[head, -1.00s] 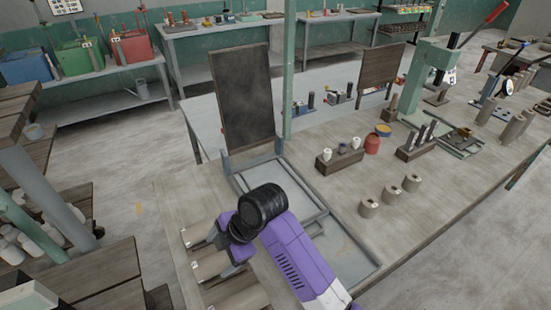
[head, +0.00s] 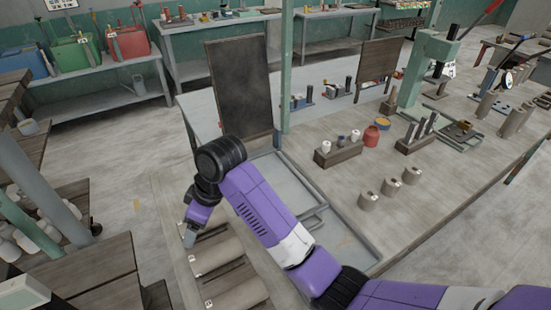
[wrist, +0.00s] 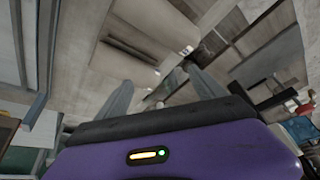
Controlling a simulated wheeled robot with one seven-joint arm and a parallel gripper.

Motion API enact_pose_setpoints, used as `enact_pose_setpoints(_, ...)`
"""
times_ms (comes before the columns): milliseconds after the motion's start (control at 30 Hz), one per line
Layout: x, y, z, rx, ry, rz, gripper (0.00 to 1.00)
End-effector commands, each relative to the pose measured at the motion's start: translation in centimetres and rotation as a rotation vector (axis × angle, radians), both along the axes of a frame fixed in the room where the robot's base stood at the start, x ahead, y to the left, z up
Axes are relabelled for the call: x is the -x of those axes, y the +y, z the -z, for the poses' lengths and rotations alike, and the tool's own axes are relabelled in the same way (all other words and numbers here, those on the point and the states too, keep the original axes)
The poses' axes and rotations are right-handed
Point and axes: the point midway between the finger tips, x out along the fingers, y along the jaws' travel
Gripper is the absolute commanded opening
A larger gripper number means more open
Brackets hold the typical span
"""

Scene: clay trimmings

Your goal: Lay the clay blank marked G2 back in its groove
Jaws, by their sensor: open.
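Pale clay blanks with small white end labels lie side by side on a board at the lower left of the head view. One blank (head: 220,256) is in the middle and another (head: 242,292) is nearer. The label writing is too small to read, so I cannot tell which is G2. My gripper (head: 190,236) is at the far-left end of this row, pointing down. In the wrist view its two grey fingers (wrist: 158,76) are spread apart, with a labelled blank (wrist: 150,36) beyond them. My arm hides part of the row's far end. I see nothing clearly held.
A grey tray frame (head: 340,236) lies right of the blanks, under my arm. A dark upright board (head: 240,90) and green post (head: 287,70) stand behind. Several short clay cylinders (head: 391,187) and a wooden block (head: 338,154) stand on the bench to the right.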

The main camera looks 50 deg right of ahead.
Motion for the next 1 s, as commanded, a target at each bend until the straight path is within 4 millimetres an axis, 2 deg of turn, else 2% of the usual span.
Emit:
enact_pose_setpoints(233, -1.6, -0.1, -0.6, -0.099, 0.047, 0.215, 0.79)
enact_pose_setpoints(467, -2.3, -0.1, -1.1, -0.161, 0.064, 0.337, 0.79)
enact_pose_setpoints(1000, -2.8, -0.1, -1.6, -0.210, 0.073, 0.429, 0.79)
